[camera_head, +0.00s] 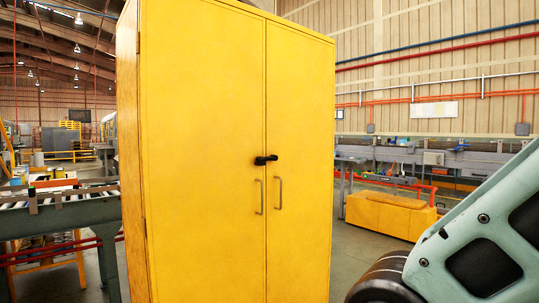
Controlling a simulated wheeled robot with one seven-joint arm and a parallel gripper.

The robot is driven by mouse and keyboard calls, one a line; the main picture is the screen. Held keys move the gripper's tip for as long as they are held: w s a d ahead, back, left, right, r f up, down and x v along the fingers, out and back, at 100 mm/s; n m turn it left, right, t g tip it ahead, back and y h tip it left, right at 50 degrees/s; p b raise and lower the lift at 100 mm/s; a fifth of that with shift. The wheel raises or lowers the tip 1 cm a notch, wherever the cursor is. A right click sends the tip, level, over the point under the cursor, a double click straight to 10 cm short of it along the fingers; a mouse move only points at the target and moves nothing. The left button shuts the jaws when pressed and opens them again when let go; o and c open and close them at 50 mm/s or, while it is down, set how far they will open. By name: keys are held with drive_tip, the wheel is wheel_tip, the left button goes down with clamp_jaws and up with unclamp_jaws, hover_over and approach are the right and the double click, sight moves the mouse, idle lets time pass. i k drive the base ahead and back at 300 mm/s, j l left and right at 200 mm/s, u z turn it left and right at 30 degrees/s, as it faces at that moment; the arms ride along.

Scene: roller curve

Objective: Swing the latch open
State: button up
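A black latch (266,160) lies about level across the seam between the two doors of a tall yellow cabinet (205,120). Both doors, the left one (200,200) and the right one (300,120), are closed. Below the latch are two upright metal handles, the left handle (260,197) and the right handle (279,193), one on each side of the seam. The latch is small here, so its exact shape is hard to tell. My gripper is not in view. A pale green arm link of mine shows at the lower right, apart from the cabinet.
A roller conveyor (70,210) with a grey-green frame stands left of the cabinet. A low yellow box (390,214) sits on the floor behind and to the right. Grey benches (440,158) run along the back wall. Some grey floor between cabinet and arm is clear.

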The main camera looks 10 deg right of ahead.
sight(273, 157)
drive_tip(key=i+j+z, duration=0.15)
drive_tip(key=i, duration=0.4)
drive_tip(key=i+j+z, duration=0.15)
drive_tip(key=i, duration=0.4)
